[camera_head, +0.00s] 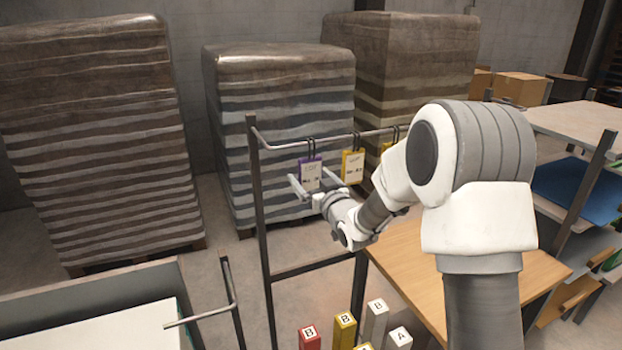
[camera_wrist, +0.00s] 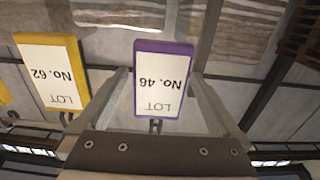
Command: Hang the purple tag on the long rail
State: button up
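The purple tag (camera_head: 310,173), with a white label, hangs upright by dark loops from the long rail (camera_head: 345,136) near its left end. My gripper (camera_head: 315,184) is just in front of and below the tag, with its two fingers apart. In the wrist view the purple tag (camera_wrist: 163,82) reads "LOT No. 46" upside down. It lies between the open fingers, with a gap visible on each side. The exact depth between fingers and tag is hard to tell.
A yellow tag (camera_head: 352,166) hangs close to the right of the purple one, and another is partly hidden by my arm. A short rail (camera_head: 200,315) stands at the lower left. Colored lettered blocks (camera_head: 345,330) stand below, beside a wooden table (camera_head: 430,270). Wrapped pallets stand behind.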

jog(key=s+d+m+g+h+b, duration=0.1)
jog(key=s+d+g+h, duration=0.15)
jog(key=s+d, duration=0.45)
jog(key=s+d+r+m+g+h+b, duration=0.1)
jog(key=s+d+h, duration=0.2)
jog(key=s, duration=0.7)
jog(key=s+d+m+g+h+b, duration=0.1)
jog(key=s+d+g+h, duration=0.1)
jog(key=s+d, duration=0.5)
jog(key=s+a+g, duration=0.1)
jog(key=s+g, duration=0.1)
jog(key=s, duration=0.7)
jog(key=s+a+m+g, duration=0.1)
jog(key=s+a+g, duration=0.1)
jog(key=s, duration=0.7)
jog(key=shift+s+a+f+m+g, duration=0.2)
jog(key=shift+s+a+m+g, duration=0.1)
jog(key=shift+g, duration=0.45)
